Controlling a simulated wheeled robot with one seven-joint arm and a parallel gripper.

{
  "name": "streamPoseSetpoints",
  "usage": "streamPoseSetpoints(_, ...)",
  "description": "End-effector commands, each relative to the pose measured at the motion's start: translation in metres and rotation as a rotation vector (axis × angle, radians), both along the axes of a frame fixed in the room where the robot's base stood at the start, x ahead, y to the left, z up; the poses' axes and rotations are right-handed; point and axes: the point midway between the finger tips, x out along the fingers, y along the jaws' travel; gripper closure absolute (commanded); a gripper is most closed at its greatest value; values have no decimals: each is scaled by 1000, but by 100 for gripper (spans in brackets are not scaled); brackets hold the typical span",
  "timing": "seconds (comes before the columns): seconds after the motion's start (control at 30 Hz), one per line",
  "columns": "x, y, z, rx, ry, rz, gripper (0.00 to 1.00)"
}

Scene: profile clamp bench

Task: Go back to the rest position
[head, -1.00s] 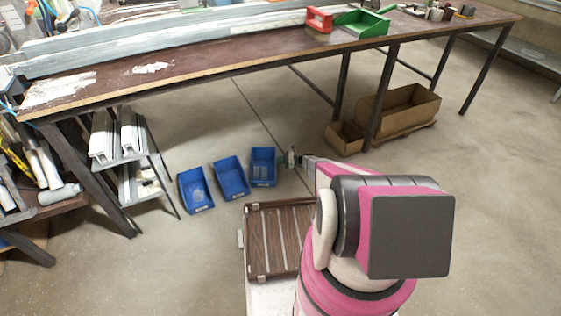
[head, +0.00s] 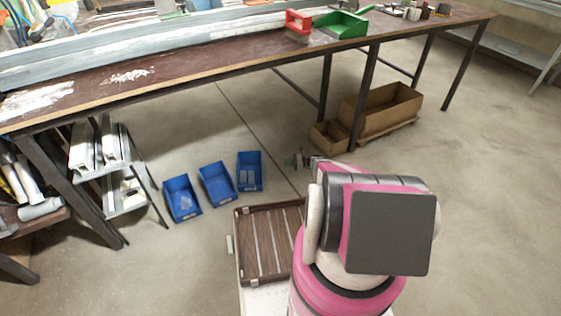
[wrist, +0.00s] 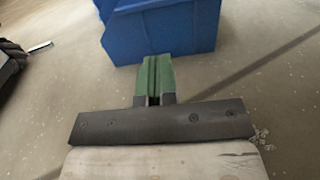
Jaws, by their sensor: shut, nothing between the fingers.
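My gripper (wrist: 154,76) shows in the wrist view with its two green fingers pressed together and nothing between them. In that view a blue bin (wrist: 165,30) stands just past the fingertips; I cannot tell the exact gap. In the head view my gripper (head: 291,162) is small and partly hidden behind my arm, low over the floor to the right of the blue bins.
Three blue bins, the nearest to my gripper being the right one (head: 249,172), stand on the floor. A brown slatted tray (head: 240,246) is beside my arm. The workbench (head: 200,82) spans the back; cardboard boxes (head: 388,108) stand beneath it. Open floor lies right.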

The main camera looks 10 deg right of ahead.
Motion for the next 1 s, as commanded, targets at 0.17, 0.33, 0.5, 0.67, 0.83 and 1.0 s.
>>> streamPoseSetpoints(0.17,-1,-4,0,-1,0,0,100)
streamPoseSetpoints(0.33,-15,10,28,-58,-34,36,100)
streamPoseSetpoints(0.5,-62,48,107,-262,-167,172,100)
streamPoseSetpoints(0.67,-118,77,184,-490,-341,344,100)
streamPoseSetpoints(0.83,-182,95,258,-719,-538,547,100)
streamPoseSetpoints(1.0,-249,99,329,-930,-743,770,100)
